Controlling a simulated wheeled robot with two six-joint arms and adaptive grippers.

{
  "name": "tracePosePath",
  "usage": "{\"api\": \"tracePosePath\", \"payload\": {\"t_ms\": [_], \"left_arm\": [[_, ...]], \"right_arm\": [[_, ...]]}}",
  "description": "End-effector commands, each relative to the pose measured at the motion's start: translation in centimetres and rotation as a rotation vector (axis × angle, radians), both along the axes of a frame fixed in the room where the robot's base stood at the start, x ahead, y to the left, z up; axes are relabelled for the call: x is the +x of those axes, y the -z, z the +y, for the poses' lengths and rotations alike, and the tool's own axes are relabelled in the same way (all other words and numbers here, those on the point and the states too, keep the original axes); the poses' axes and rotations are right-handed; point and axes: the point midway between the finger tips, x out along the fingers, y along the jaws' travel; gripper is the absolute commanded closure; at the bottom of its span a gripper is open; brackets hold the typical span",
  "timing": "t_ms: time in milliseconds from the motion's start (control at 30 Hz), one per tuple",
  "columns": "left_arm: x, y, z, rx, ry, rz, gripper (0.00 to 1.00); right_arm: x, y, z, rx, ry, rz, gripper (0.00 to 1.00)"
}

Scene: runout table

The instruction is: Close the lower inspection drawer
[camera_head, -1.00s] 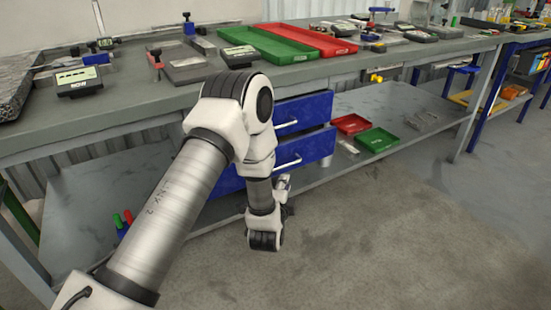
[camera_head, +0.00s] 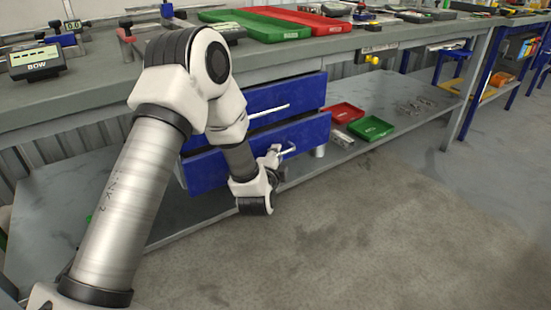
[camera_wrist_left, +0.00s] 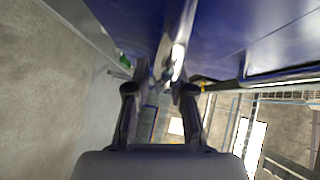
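The lower drawer (camera_head: 310,137) is under the bench in the head view, with a blue front and a silver bar handle (camera_head: 288,150). Its front appears to stand slightly forward of the upper drawer's. My left gripper (camera_head: 273,158) is low at this handle, partly hidden behind my wrist. In the left wrist view, my left gripper's fingers (camera_wrist_left: 159,86) are apart. A silver bar, apparently the handle (camera_wrist_left: 176,55), shows between and beyond the tips, nearer the right finger. I cannot tell whether they touch. The blue front fills the upper part there. My right gripper is not in view.
The blue upper drawer (camera_head: 292,92) with its own bar handle is just above. A lower shelf (camera_head: 418,103) carries a red tray (camera_head: 345,111) and a green tray (camera_head: 371,128) to the right. The bench top (camera_head: 110,88) holds trays and gauges. The floor in front is clear.

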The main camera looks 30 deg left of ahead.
Motion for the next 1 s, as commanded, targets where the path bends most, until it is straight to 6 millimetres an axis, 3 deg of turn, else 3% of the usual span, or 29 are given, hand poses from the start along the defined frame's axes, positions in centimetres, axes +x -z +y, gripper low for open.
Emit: {"api": "tracePosePath", "payload": {"t_ms": [167, 233, 267, 467, 700, 1000], "left_arm": [[0.0, 0.0, 0.0, 0.000, 0.000, 0.000, 0.77], [0.0, 0.0, 0.0, 0.000, 0.000, 0.000, 0.99], [0.0, 0.0, 0.0, 0.001, 0.000, 0.000, 1.00], [0.1, -0.1, 0.1, 0.000, 0.000, 0.001, 1.00], [1.3, -0.4, 3.2, -0.002, -0.002, 0.001, 1.00], [1.6, -0.1, 3.8, 0.001, -0.003, -0.004, 1.00]], "right_arm": [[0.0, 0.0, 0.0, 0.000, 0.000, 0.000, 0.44], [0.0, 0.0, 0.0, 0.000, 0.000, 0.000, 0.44], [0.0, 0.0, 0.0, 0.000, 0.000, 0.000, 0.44], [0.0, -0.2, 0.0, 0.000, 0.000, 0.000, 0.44], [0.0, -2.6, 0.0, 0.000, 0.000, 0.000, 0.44], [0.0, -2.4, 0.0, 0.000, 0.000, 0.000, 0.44]]}}
